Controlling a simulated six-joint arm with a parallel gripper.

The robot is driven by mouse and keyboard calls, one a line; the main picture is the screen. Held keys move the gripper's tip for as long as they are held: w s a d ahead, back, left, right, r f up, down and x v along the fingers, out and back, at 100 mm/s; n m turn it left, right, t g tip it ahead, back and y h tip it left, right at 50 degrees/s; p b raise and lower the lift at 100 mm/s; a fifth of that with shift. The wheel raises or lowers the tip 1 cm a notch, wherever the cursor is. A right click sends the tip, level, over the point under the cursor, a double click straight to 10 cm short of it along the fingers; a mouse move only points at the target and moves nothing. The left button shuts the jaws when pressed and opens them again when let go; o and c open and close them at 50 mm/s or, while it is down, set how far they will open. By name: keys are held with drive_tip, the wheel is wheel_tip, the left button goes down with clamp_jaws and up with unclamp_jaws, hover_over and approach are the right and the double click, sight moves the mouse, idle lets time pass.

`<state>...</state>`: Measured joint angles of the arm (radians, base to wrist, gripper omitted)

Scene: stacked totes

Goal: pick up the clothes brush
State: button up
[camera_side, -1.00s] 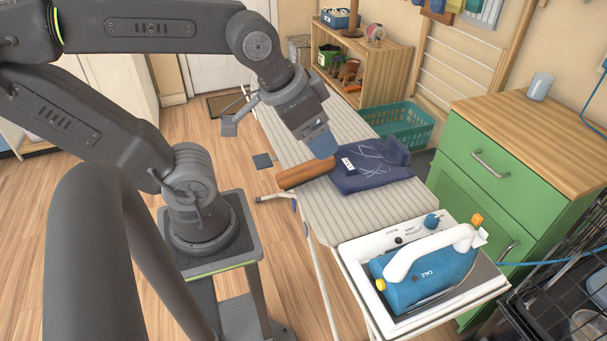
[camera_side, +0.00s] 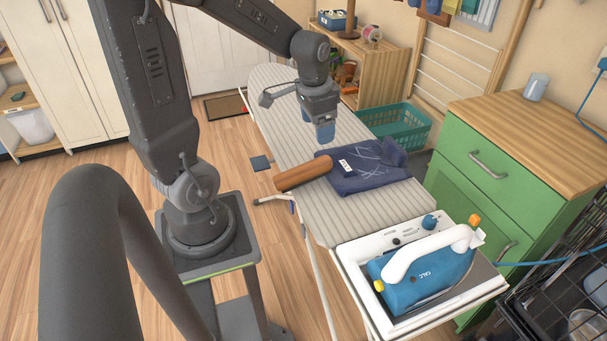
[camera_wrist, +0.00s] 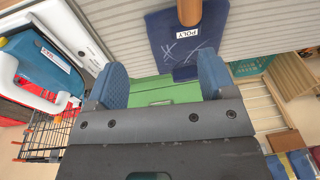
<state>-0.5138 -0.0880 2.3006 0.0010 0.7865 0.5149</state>
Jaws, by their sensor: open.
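A brown, rounded wooden piece (camera_side: 303,172), which looks like the clothes brush, lies on the ironing board with its right end against a folded navy garment (camera_side: 372,178). Its bristles are not visible. In the wrist view, part of the brown piece (camera_wrist: 189,12) shows at the top edge, beside the garment's POLY label. My gripper (camera_side: 315,125) is above the board, behind the brush in the side view, apart from it and empty. In the wrist view its two blue fingers stand wide apart, with nothing in the gap (camera_wrist: 162,80).
The striped ironing board (camera_side: 272,125) is bare behind and in front of the garment. A blue iron (camera_side: 425,277) stands on the white rest at the near end. A teal basket (camera_side: 398,126) and a green cabinet (camera_side: 480,205) stand to the right.

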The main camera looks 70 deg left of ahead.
drive_tip(key=g, duration=0.1)
hover_over(304, 169)
wheel_tip(304, 169, down, 6)
drive_tip(key=shift+h, duration=0.4)
drive_tip(key=f, duration=0.8)
drive_tip(key=shift+s+a, duration=0.15)
drive_tip(key=shift+a, duration=0.15)
drive_tip(key=shift+d+f, duration=0.15)
drive_tip(key=shift+f, duration=1.35)
drive_tip(key=shift+d+f, duration=0.1)
drive_tip(key=shift+f, duration=1.4)
drive_tip(key=c, duration=1.1)
drive_tip(key=shift+c, duration=0.2)
drive_tip(key=shift+r, duration=0.15)
